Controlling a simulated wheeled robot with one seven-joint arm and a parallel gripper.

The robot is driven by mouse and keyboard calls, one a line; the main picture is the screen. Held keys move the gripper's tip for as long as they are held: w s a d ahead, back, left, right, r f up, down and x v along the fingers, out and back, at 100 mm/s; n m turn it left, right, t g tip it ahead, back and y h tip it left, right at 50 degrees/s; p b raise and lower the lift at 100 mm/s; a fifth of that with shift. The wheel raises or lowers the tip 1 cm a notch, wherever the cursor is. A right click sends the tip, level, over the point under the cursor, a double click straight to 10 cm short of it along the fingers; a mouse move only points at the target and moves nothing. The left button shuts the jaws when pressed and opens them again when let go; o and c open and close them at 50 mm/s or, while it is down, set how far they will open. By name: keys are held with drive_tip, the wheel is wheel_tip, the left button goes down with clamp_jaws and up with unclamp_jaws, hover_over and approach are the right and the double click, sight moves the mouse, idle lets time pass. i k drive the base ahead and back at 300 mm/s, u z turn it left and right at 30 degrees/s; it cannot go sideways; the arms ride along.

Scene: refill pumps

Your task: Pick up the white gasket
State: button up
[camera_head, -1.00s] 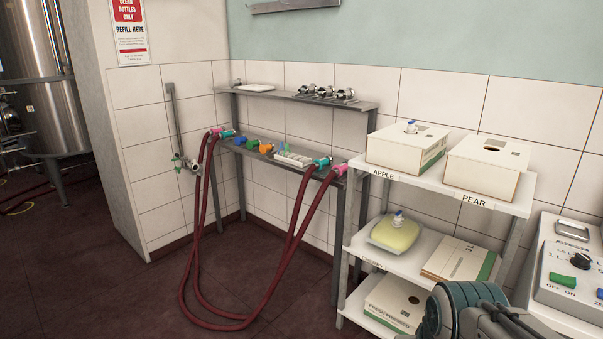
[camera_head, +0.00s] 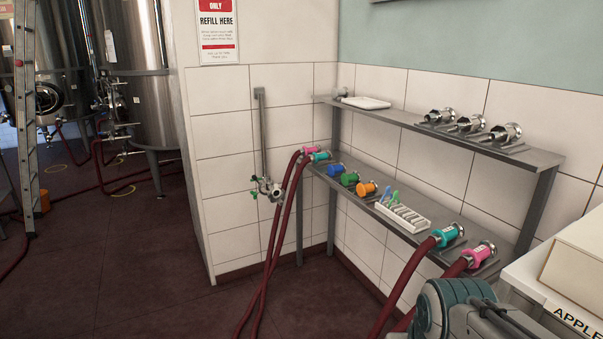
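I cannot make out a white gasket for certain. A white slotted rack (camera_head: 403,213) sits on the lower metal shelf, with blue and green pieces standing at its left end. Whether a gasket is in its slots is too small to tell. A flat white tray (camera_head: 366,102) lies at the left end of the upper shelf; nothing clear shows on it. Part of my own arm shows at the bottom right, below and in front of the shelves. My gripper is not in view.
The lower shelf (camera_head: 428,236) holds blue, green and orange fittings and hose ends with teal and pink collars. Red hoses (camera_head: 276,240) hang in front. Several metal fittings stand on the upper shelf (camera_head: 400,115). A white shelf with a box (camera_head: 575,265) is close right. Floor (camera_head: 130,270) is clear at left.

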sight(276, 186)
drive_tip(key=u, duration=0.25)
drive_tip(key=i, duration=0.85)
drive_tip(key=u, duration=0.75)
drive_tip(key=i, duration=2.5)
drive_tip(key=z, duration=0.8)
drive_tip(key=i, duration=0.6)
drive_tip(key=z, duration=0.4)
